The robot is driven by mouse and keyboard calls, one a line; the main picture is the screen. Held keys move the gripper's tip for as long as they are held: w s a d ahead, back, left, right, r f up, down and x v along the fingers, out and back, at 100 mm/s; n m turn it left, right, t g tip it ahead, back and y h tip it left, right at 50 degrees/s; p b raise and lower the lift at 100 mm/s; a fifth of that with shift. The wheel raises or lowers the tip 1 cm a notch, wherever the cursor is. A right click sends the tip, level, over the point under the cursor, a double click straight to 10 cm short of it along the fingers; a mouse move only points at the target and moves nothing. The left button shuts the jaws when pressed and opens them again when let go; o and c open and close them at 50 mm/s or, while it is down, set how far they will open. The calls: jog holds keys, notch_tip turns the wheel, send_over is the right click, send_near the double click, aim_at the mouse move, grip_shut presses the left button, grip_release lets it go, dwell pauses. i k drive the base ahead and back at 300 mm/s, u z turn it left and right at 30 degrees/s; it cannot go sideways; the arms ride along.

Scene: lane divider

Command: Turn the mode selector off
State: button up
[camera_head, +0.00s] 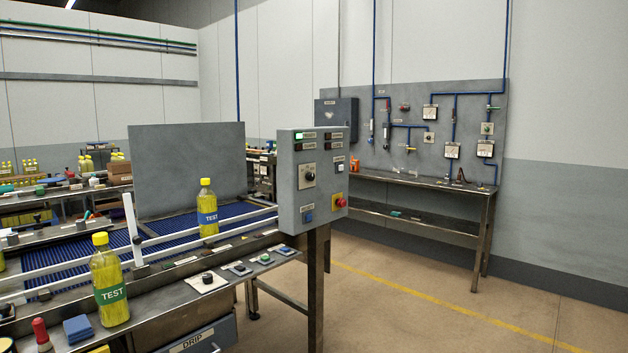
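A grey control box (289,205) stands on a dark post right of the conveyor. On its front is a dark rotary knob (309,176) on a light square plate, which looks like a selector; its label and exact setting are too small to read. Another dark knob (207,278) sits on a white plate on the conveyor's front ledge. I cannot tell from the labels which one is the mode selector. My gripper is not in view.
A red button (340,202) and a green lamp (299,136) are on the control box. Yellow bottles (109,280) stand along the blue conveyor (165,243). A metal bench (420,187) lines the back wall. The floor (430,300) at right is clear.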

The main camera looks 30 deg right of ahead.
aim_at(309, 177)
jog(key=z, duration=0.3)
jog(key=i, duration=1)
jog(key=u, duration=0.3)
